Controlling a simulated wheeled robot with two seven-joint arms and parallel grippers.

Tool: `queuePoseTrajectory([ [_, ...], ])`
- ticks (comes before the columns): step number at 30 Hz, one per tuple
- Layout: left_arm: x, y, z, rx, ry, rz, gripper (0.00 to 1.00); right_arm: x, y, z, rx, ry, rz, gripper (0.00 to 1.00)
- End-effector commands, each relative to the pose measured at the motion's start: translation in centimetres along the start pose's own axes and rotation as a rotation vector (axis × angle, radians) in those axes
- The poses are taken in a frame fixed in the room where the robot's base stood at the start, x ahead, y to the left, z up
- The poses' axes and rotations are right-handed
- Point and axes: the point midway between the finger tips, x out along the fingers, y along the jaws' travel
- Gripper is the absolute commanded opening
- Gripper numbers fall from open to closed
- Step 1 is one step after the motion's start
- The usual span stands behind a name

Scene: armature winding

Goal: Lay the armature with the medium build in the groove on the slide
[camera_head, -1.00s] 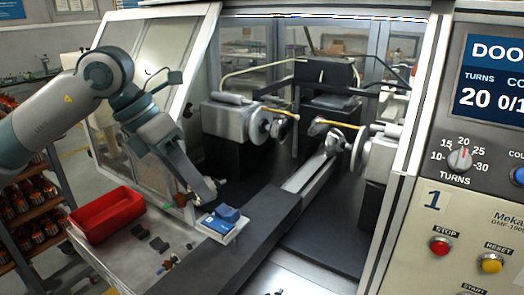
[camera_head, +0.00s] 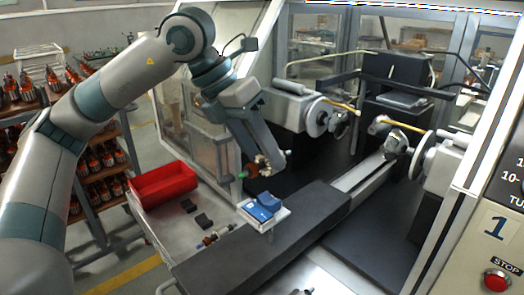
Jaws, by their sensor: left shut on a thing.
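My left gripper (camera_head: 262,168) is shut on a small armature (camera_head: 254,170), which shows coppery with a green end and is partly hidden by the fingers. The gripper is in the air, above and just behind a blue block (camera_head: 264,204) with a raised top. I cannot make out the groove clearly. Another armature (camera_head: 215,236) lies on the light worktop in front of the red bin. My right gripper is not in view.
The red bin (camera_head: 160,188) stands left of the plate, with small dark blocks (camera_head: 203,220) near it. The winding machine has a left wheel (camera_head: 318,118) and a pale rail (camera_head: 365,172). Racks of armatures (camera_head: 100,165) stand at the left. The control panel (camera_head: 495,235) is at the right.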

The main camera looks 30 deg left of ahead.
Motion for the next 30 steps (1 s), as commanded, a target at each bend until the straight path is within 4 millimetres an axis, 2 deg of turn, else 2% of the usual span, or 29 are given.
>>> queuePoseTrajectory([
  [6,1.3,0.4,-0.5,0.0,-0.001,-0.001,0.08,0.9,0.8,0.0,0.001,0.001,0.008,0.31],
  [19,4.5,1.4,-1.9,0.0,-0.001,-0.001,0.08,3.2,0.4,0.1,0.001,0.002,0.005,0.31],
  [30,5.5,1.8,-2.2,0.001,-0.002,-0.001,0.08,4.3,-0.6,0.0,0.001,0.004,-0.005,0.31],
])
